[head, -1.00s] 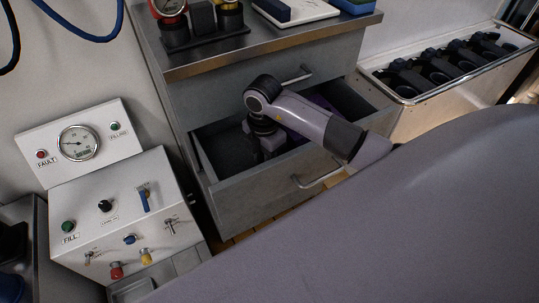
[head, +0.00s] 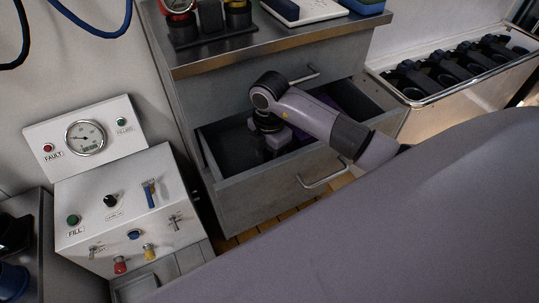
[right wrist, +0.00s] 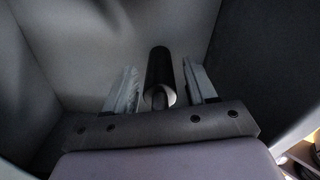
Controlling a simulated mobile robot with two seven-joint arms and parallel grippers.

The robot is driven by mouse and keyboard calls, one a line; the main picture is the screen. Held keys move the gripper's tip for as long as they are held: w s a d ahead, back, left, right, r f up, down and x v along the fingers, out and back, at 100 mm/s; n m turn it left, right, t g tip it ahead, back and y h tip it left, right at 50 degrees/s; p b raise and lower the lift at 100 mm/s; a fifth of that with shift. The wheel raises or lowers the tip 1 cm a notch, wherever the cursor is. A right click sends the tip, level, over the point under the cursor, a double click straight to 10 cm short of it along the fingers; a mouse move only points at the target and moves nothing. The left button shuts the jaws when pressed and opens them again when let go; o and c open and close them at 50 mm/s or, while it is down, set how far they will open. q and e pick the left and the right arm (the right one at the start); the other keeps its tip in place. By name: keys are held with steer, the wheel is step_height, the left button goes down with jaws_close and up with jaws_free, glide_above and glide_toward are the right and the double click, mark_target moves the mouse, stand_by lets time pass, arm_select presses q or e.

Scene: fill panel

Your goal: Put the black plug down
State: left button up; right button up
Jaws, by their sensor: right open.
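The black plug (right wrist: 157,72) is a dark cylinder with a pale rim at its near end. In the right wrist view it lies between the two fingers of my right gripper (right wrist: 160,68), with a gap on each side. The fingers are apart. In the head view my right arm reaches into the open drawer (head: 262,196), with the right gripper (head: 280,138) low inside it. The plug cannot be made out in the head view. My left gripper is not in view.
The drawer's walls stand close around my right gripper. A counter (head: 270,45) with instruments is above it. A fill panel (head: 130,215) with gauge and knobs stands left. A bin (head: 408,97) with several black parts is at the right.

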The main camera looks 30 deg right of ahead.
step_height(320, 180, up, 11)
steer(key=shift+r+p, duration=0.15)
steer(key=shift+p, duration=0.85)
